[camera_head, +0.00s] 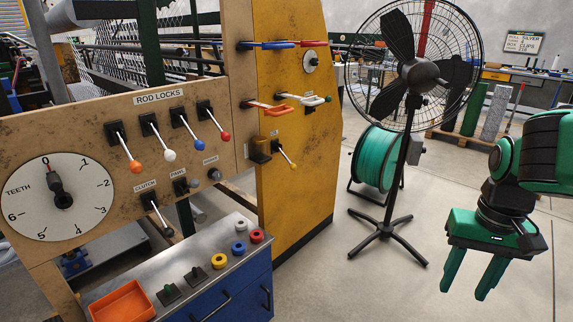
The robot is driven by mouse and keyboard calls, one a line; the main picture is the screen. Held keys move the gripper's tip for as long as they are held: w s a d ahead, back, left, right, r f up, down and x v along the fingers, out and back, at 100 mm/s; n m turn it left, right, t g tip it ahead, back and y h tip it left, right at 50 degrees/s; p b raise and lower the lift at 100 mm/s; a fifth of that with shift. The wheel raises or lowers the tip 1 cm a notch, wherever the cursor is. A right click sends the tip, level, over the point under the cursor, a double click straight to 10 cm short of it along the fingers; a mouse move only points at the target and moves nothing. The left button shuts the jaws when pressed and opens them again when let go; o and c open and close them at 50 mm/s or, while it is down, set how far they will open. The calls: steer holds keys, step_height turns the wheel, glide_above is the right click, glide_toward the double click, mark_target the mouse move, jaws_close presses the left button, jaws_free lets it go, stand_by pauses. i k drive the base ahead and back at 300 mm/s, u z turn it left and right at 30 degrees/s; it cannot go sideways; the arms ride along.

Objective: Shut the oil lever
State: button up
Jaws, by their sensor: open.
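A lever with a yellow knob (293,166) sticks out from a black mount on the yellow side panel, slanting down to the right. My gripper (464,294) hangs at the right of the view, fingers pointing down, open and empty. It is well to the right of the panel and touches nothing.
Several rod lock levers (168,155) and a teeth dial (64,197) are on the left panel. More levers (270,45) stick out above. A steel-topped blue cabinet (228,295) stands below. A standing fan (414,80) and a green hose reel (376,158) stand between panel and arm.

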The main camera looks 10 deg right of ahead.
mark_target(294, 167)
steer(key=i, duration=1.15)
